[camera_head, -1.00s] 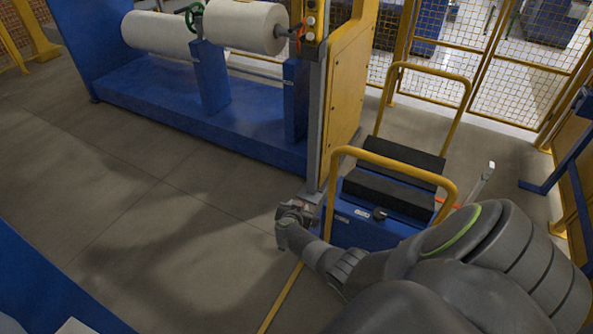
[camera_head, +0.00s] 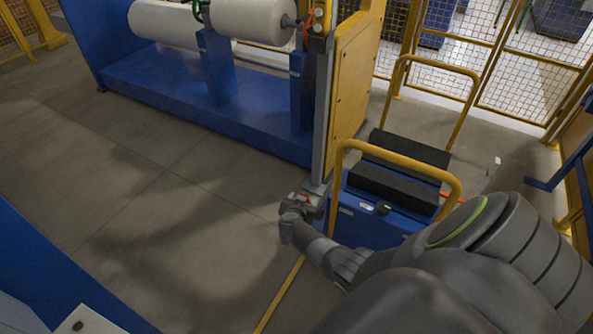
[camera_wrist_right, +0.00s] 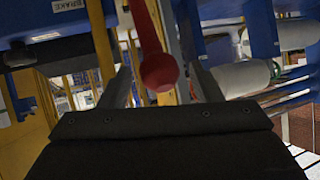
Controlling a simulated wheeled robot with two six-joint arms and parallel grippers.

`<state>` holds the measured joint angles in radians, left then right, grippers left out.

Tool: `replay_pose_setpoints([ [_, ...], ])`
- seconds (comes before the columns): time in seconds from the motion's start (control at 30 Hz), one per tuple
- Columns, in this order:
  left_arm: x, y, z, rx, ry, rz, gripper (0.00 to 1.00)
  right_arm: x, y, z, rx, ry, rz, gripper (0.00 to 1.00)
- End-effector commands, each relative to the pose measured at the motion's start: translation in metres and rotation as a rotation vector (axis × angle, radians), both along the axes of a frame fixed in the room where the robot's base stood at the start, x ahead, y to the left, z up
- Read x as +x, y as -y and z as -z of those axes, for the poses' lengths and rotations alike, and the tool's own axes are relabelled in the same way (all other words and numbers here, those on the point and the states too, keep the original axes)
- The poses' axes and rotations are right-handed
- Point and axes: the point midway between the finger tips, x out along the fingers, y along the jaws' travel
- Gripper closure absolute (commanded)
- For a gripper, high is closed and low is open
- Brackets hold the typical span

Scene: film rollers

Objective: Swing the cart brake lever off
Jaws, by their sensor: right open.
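The cart (camera_head: 365,218) is blue with yellow hoop handles and black padded cradles, standing at right of centre in the head view. In the right wrist view its brake lever (camera_wrist_right: 147,28) is a red bar ending in a round red knob (camera_wrist_right: 161,71). A label reading BRAKE (camera_wrist_right: 70,4) is on the blue panel beside it. My right gripper (camera_head: 300,201) is at the cart's left side, by the yellow handle post. In the wrist view my right gripper (camera_wrist_right: 161,88) is open, with the knob showing between its two fingers; contact cannot be told. My left gripper is out of view.
A blue roller stand (camera_head: 200,110) with white film rolls (camera_head: 250,20) is behind at left. A yellow panel (camera_head: 350,85) stands close behind the cart. Mesh fencing (camera_head: 540,85) closes the back right. The floor (camera_head: 150,210) at left is clear.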

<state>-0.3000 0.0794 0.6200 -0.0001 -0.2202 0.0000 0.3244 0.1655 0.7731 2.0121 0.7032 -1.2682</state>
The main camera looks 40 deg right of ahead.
Motion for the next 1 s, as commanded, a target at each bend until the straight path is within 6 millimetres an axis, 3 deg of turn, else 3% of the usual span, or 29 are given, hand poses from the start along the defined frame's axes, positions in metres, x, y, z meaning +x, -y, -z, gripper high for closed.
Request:
replay_pose_setpoints([
  [0.03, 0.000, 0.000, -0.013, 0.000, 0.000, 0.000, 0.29, -0.007, -0.007, -0.011, 0.003, 0.000, 0.001, 0.42],
  [0.33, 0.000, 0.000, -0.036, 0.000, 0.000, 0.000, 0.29, -0.040, -0.046, -0.038, 0.004, 0.001, 0.002, 0.42],
  [0.7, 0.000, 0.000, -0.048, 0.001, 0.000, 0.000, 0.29, -0.077, -0.088, -0.067, 0.002, 0.001, 0.002, 0.42],
  [1.0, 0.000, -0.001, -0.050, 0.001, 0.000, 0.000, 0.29, -0.087, -0.100, -0.076, -0.001, 0.001, 0.002, 0.42],
])
